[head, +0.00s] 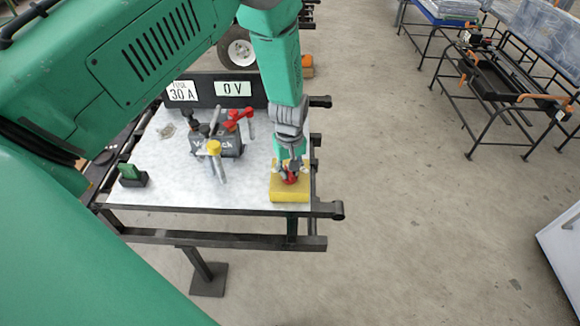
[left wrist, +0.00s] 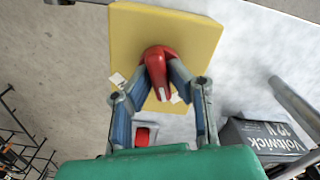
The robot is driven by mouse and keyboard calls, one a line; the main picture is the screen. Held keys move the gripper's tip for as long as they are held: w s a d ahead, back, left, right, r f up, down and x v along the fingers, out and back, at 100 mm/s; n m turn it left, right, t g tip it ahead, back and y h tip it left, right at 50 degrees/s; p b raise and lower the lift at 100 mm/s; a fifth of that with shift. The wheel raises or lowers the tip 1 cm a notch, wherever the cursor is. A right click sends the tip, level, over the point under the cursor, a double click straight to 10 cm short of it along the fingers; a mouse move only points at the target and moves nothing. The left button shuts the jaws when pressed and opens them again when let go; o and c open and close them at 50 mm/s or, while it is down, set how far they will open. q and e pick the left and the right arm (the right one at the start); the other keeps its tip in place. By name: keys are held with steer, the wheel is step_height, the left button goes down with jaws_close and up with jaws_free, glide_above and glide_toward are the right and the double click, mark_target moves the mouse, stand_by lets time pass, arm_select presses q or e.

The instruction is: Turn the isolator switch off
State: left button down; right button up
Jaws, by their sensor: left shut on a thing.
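The isolator switch is a yellow box (head: 290,188) at the right front corner of the white table top, with a red knob (head: 291,178) on it. In the left wrist view the yellow box (left wrist: 200,38) fills the upper middle and the red knob (left wrist: 160,62) has a white mark on it. My left gripper (head: 290,168) reaches down from above. Its fingers (left wrist: 158,75) are shut on the red knob, one on each side. Part of the knob is hidden by the fingers in the head view. My right gripper is not in view.
A dark battery (head: 230,145) with red and yellow clamps stands left of the switch. Behind it are signs reading 30 A (head: 182,92) and 0 V (head: 233,89). A green and black part (head: 131,175) lies at the left front.

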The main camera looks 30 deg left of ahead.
arm_select(q)
steer(key=shift+n+p, duration=0.55)
steer(key=shift+n, duration=1.65)
steer(key=c, duration=1.5)
jaws_free()
steer(key=shift+c, duration=0.2)
steer(key=shift+d, duration=0.1)
steer(key=shift+r, duration=0.1)
step_height(320, 180, up, 12)
steer(key=shift+w, duration=0.1)
